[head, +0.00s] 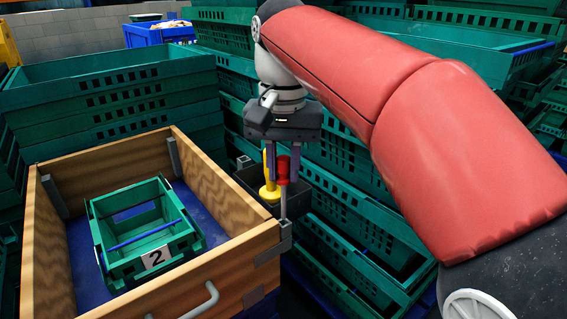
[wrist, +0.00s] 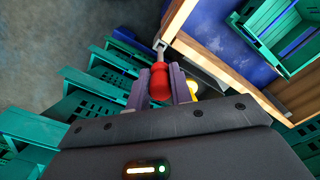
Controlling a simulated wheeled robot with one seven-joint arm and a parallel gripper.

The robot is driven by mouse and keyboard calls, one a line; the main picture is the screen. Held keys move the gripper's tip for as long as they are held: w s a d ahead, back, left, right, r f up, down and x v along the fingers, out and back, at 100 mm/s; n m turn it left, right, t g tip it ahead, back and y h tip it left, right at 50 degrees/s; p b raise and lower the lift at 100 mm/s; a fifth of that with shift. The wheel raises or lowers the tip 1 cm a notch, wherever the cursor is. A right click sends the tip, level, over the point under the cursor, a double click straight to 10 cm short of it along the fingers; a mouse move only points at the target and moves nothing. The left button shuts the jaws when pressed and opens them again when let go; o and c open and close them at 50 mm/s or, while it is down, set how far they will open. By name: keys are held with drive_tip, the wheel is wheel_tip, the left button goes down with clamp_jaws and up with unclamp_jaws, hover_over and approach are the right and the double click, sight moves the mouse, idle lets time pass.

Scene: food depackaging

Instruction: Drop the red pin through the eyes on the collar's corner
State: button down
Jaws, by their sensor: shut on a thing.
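The red pin has a red handle (head: 283,171) and a thin grey metal shaft; it also shows in the wrist view (wrist: 159,82). My gripper (head: 284,178) is shut on the red handle, with one finger on each side, and the shaft hangs down roughly upright. The wooden collar (head: 225,190) stands at the left. Its near right corner carries grey metal eyes (head: 285,236). In the head view the shaft's lower end is at or just above the top eye; I cannot tell whether it has entered. The wrist view shows the shaft end close to the metal corner fitting.
A yellow-handled tool (head: 269,182) stands by a dark bin (head: 312,190) just behind the pin. A green crate labelled 2 (head: 117,272) sits inside the collar on a blue base. Stacked green crates (head: 110,95) crowd the back and right.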

sight(284, 219)
drive_tip(key=shift+f+b, duration=2.65)
drive_tip(key=shift+f, duration=1.5)
drive_tip(key=c, duration=1.2)
unclamp_jaws()
drive_tip(key=shift+o, duration=0.2)
drive_tip(key=shift+r, duration=0.1)
wheel_tip(284, 219, up, 8)
drive_tip(key=shift+f+p, duration=0.1)
drive_tip(key=shift+p, duration=1.1)
drive_tip(key=s+d+f+n+t, duration=0.1)
drive_tip(key=s+d+f+t, duration=0.1)
drive_tip(key=s+d+f, duration=0.4)
drive_tip(key=s+d+f+n+t, duration=0.1)
drive_tip(key=s+d+f+t, duration=0.2)
drive_tip(key=f, duration=0.9)
drive_tip(key=s+d, duration=0.3)
drive_tip(key=s, duration=0.1)
drive_tip(key=shift+s+f+t, duration=0.2)
drive_tip(key=shift+s+t, duration=0.05)
drive_tip(key=shift+t, duration=0.05)
